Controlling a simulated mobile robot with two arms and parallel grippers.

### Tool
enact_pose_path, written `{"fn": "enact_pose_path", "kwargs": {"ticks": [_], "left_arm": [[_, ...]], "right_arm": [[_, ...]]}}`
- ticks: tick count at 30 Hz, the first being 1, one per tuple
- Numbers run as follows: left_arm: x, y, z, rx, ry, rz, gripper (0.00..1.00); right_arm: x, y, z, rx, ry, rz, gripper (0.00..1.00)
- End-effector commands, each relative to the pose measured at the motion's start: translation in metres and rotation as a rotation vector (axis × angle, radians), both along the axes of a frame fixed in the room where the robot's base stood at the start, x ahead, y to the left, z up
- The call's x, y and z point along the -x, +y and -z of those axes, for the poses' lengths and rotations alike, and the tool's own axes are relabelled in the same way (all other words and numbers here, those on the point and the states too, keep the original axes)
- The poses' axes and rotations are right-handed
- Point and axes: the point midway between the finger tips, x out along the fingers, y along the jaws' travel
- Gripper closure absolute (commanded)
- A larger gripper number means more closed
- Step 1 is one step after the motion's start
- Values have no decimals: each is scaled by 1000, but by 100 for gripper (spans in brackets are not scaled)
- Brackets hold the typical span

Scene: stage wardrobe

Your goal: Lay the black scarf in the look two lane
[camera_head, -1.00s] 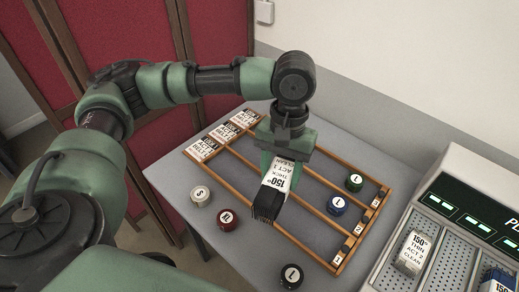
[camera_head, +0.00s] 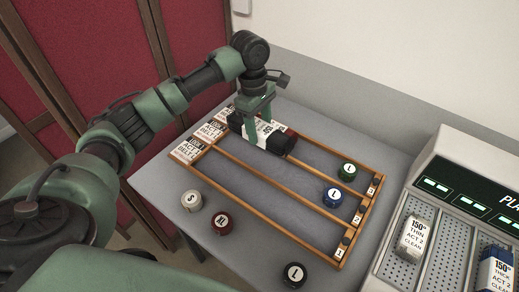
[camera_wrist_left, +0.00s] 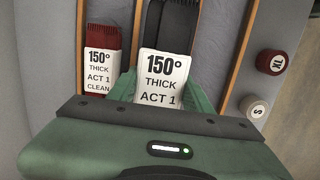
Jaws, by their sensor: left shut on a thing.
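My left gripper (camera_head: 262,118) is shut on the black scarf (camera_head: 285,144), a dark roll with a white label reading 150° THICK ACT 1. The scarf lies lengthwise along the lanes, at the card end of the wooden lane rack (camera_head: 318,249), over or in the middle lane, tagged 2 (camera_head: 357,218). I cannot tell whether it touches the lane floor. In the left wrist view the scarf's label (camera_wrist_left: 162,78) faces me between the fingers. A red scarf (camera_wrist_left: 102,68) with a similar label lies beside it in the lane to the left. My right gripper is not in view.
A blue token (camera_head: 333,195) sits in the middle lane's far right end, a green one (camera_head: 348,172) in the back lane. Silver (camera_head: 191,201), red (camera_head: 223,223) and black (camera_head: 293,275) tokens stand in front of the rack. A perforated machine tray (camera_head: 440,262) holds labelled packs at right.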

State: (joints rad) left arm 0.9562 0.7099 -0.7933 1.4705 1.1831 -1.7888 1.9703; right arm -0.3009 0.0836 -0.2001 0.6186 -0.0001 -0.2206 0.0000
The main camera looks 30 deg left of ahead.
Motion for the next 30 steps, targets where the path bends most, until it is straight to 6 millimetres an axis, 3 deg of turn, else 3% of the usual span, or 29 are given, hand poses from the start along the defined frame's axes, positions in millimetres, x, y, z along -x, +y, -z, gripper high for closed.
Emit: {"fn": "enact_pose_path", "kwargs": {"ticks": [4,18,30], "left_arm": [[0,0,32,-1,1,-1,97],[0,0,88,-1,0,1,97],[0,0,95,-1,-1,2,97]], "right_arm": [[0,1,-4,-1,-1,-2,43],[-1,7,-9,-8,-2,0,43],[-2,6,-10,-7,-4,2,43]]}}
